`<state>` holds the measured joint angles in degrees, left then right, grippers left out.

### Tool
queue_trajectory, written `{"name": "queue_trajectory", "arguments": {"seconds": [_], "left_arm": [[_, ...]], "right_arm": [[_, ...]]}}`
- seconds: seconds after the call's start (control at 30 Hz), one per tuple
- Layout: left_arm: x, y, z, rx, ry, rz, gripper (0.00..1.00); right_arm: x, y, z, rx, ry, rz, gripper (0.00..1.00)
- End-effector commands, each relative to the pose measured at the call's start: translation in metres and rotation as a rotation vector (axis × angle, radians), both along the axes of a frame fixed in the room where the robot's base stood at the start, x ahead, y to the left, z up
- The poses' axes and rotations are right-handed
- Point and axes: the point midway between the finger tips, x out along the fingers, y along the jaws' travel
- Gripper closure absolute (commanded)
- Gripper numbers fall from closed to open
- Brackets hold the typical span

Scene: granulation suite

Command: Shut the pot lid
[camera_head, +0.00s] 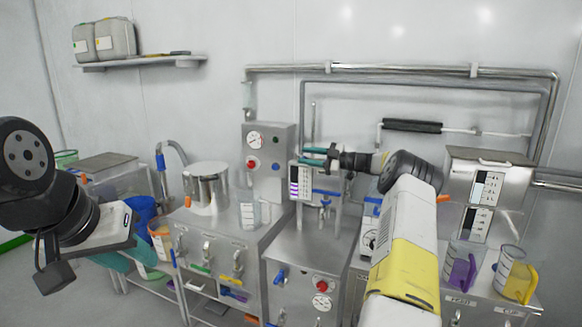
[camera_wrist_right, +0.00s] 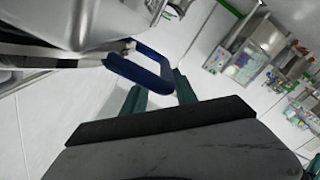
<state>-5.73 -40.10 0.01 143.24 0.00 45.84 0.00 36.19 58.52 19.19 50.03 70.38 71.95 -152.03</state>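A round steel pot (camera_head: 206,188) stands on the left steel cabinet; its top looks covered, but I cannot tell a separate lid. A squarish steel vessel (camera_head: 317,190) with a blue handle stands at the centre. My right gripper (camera_head: 313,157) is just above this vessel, its two teal fingers apart and pointing left. In the right wrist view, a blue U-shaped handle (camera_wrist_right: 142,68) reaches to between the open fingertips (camera_wrist_right: 160,82); I cannot tell whether they touch it. My left gripper (camera_head: 130,262) hangs low at the left, away from the pot, its fingers partly hidden.
A clear beaker (camera_head: 254,213) stands right of the pot. Jugs with purple (camera_head: 460,267) and yellow (camera_head: 516,277) handles stand at the right. A gauge panel (camera_head: 267,160) rises behind the left cabinet. Steel pipes (camera_head: 400,69) run along the wall.

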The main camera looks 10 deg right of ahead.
Motion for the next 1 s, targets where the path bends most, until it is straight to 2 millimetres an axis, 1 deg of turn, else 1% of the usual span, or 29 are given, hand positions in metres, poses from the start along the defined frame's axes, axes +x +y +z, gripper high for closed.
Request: {"name": "queue_trajectory", "arguments": {"seconds": [0.03,0.17,0.37,0.73,1.0], "left_arm": [[0.000,0.000,0.000,0.000,0.000,0.000,0.65],[0.000,0.000,0.000,0.000,0.000,0.000,0.65],[0.000,0.000,0.000,0.000,0.000,0.000,0.65],[0.000,0.000,0.000,0.000,0.000,0.000,0.65],[0.000,0.000,0.000,0.000,0.000,0.000,0.65]], "right_arm": [[-0.007,0.001,0.000,0.004,0.006,-0.001,0.66],[-0.024,0.009,0.003,0.003,0.003,0.002,0.66],[-0.055,0.020,0.007,0.004,0.000,0.003,0.66],[-0.124,0.046,0.014,0.002,-0.001,0.003,0.66],[-0.140,0.052,0.015,0.006,-0.002,0.002,0.66]]}}
